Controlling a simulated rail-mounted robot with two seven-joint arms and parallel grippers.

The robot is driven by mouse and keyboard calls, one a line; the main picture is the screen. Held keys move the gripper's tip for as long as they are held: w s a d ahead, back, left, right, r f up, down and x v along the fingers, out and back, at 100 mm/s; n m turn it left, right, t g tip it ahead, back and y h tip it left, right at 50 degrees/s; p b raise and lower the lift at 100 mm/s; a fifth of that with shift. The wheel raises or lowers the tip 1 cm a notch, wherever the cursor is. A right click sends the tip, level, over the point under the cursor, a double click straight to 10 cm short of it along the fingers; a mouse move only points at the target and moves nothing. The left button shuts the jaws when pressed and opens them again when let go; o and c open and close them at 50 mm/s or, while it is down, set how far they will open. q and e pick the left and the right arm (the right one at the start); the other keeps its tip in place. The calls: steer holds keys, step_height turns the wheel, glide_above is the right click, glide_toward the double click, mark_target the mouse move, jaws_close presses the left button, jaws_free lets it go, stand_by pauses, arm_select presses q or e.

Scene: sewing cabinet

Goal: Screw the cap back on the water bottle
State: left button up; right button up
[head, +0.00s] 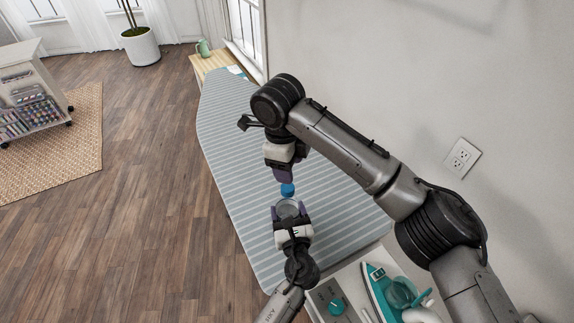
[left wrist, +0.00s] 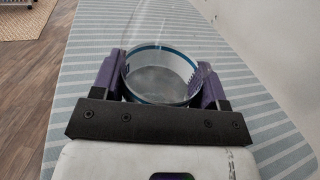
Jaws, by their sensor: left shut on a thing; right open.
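The water bottle (head: 288,208) is clear, and my left gripper (head: 290,214) is shut around it over the ironing board. The left wrist view shows the clear bottle (left wrist: 160,72) with a white and teal band between the purple fingers of my left gripper (left wrist: 160,82). The blue cap (head: 288,190) shows at the bottle's far end in the head view, just below my right gripper (head: 284,177). My right gripper is open with its fingertips close to the cap. I cannot tell whether the cap is seated on the neck. The cap does not show in the left wrist view.
The striped ironing board (head: 235,150) lies under both grippers. A teal iron (head: 385,290) stands at its near end. A green mug (head: 203,48) is on a wooden surface at the back. The wall (head: 420,70) is close on the right. Open floor (head: 130,210) lies left.

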arm_select(q)
steer(key=shift+d, duration=0.15)
arm_select(e)
steer(key=n, duration=0.7)
steer(key=r+n, duration=0.1)
steer(key=n, duration=0.7)
steer(key=d+n, duration=0.1)
steer(key=n, duration=0.7)
steer(key=shift+s+r+y, duration=0.2)
steer(key=shift+r+y, duration=0.1)
steer(key=n, duration=0.4)
steer(key=shift+s+a, duration=0.1)
steer(key=shift+a, duration=0.05)
steer(key=n, duration=0.6)
steer(key=shift+a, duration=0.25)
steer(key=n, duration=0.6)
steer(key=shift+s+a+y, duration=0.1)
steer(key=shift+a+y, duration=0.05)
steer(key=shift+y, duration=0.15)
steer(key=n, duration=0.5)
steer(key=shift+a+n, duration=0.1)
steer(key=shift+n, duration=0.2)
steer(key=n, duration=0.5)
steer(key=shift+n, duration=0.3)
